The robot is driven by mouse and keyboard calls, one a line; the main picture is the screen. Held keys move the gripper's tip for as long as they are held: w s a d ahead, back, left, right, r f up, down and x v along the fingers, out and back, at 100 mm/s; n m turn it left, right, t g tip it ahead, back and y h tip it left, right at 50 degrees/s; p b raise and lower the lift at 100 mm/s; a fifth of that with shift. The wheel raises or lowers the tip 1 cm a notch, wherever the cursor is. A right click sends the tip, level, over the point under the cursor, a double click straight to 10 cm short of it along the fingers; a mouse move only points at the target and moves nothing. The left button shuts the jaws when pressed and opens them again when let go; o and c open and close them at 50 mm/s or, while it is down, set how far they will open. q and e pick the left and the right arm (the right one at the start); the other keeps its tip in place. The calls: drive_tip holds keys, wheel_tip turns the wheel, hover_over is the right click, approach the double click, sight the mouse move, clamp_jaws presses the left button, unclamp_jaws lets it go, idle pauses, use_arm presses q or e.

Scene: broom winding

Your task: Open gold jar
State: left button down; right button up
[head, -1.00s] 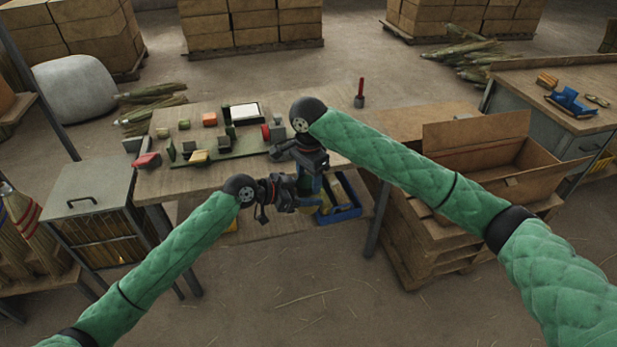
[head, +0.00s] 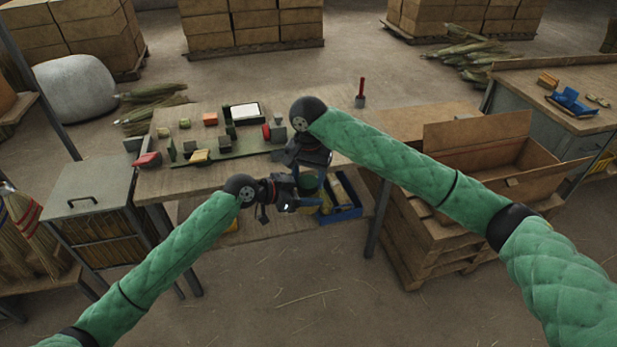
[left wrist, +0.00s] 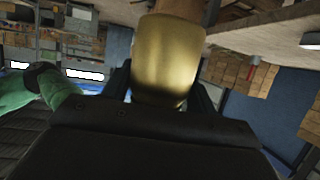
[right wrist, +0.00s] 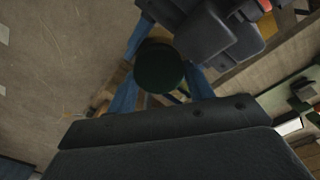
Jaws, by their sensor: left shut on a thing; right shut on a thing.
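The gold jar (left wrist: 165,62) fills the upper middle of the left wrist view. My left gripper (left wrist: 163,92) is shut on its body, one finger on each side. A round dark green lid (right wrist: 158,68) shows in the right wrist view between the blue fingers of my right gripper (right wrist: 160,80), which is shut on it. In the head view the green lid (head: 308,184) shows just below the right gripper and beside the left gripper (head: 292,194), in front of the bench. The gold body is mostly hidden there. I cannot tell whether lid and jar touch.
The wooden bench (head: 205,184) carries a green board (head: 230,150) with several small parts. A blue bin (head: 345,211) sits low behind the grippers. An open cardboard box (head: 480,172) stands on the right. A grey cabinet (head: 92,188) stands on the left.

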drive_tip(key=o, duration=1.1)
drive_tip(key=shift+a, duration=0.1)
drive_tip(key=shift+r, duration=2.3)
drive_tip(key=shift+c, duration=1.3)
wheel_tip(320, 180, up, 2)
drive_tip(key=shift+r+m, duration=0.15)
drive_tip(key=shift+m, duration=0.55)
drive_tip(key=shift+c, duration=0.2)
drive_tip(key=shift+s+r+m, duration=0.2)
drive_tip(key=shift+r+m, duration=0.2)
drive_tip(key=shift+r, duration=0.15)
drive_tip(key=shift+f, duration=3.9)
